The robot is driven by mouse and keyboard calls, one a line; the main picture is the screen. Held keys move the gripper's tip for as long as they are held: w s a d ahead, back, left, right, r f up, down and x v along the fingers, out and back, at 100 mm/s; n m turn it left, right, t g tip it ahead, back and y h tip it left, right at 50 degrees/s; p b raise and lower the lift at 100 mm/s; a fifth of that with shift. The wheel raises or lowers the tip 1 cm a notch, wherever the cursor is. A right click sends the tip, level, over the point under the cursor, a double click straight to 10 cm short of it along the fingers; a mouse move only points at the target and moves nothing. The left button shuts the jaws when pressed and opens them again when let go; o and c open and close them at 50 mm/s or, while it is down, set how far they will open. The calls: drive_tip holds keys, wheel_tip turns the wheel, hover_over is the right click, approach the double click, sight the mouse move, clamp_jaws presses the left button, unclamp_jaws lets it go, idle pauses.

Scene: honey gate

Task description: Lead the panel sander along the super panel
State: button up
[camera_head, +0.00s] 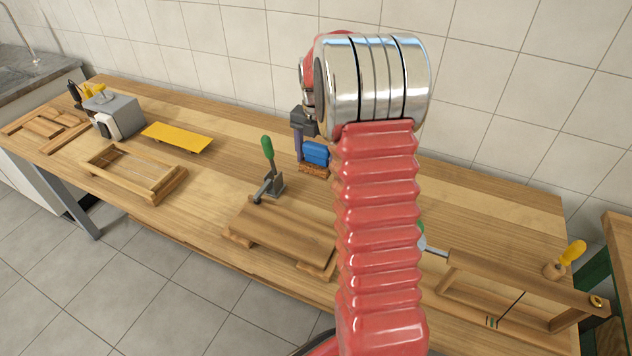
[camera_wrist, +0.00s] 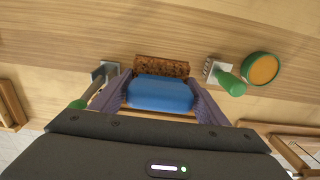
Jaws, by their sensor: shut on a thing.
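The panel sander is a blue block (camera_head: 316,153) with a speckled brown base (camera_head: 313,169). My gripper (camera_head: 306,150) is shut on it, with purple fingers on both sides. In the wrist view the blue block (camera_wrist: 160,93) fills the space between the fingers, and its brown base (camera_wrist: 160,66) shows beyond. The super panel (camera_head: 285,232) appears to be the flat wooden board on the bench, partly hidden by my arm. The sander shows behind the board in the head view; I cannot tell whether it touches wood.
A green-handled clamp (camera_head: 268,152) stands at the panel's far left; another green handle (camera_wrist: 228,84) shows in the wrist view. A wooden frame (camera_head: 133,172), yellow plate (camera_head: 178,137) and grey box (camera_head: 113,115) lie left. A bow-like wooden frame (camera_head: 520,280) lies right.

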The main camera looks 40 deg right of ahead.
sight(316, 144)
drive_tip(key=shift+r, duration=1.55)
drive_tip(key=shift+r, duration=0.1)
drive_tip(key=shift+w+r, duration=0.1)
drive_tip(key=shift+r, duration=0.2)
drive_tip(key=s+a+f, duration=0.1)
drive_tip(key=s+a, duration=0.5)
drive_tip(key=s, duration=0.3)
drive_tip(key=s+a+f, duration=0.2)
drive_tip(key=s+a, duration=0.3)
drive_tip(key=s, duration=0.5)
drive_tip(key=shift+s+a, duration=0.3)
drive_tip(key=shift+a, duration=0.1)
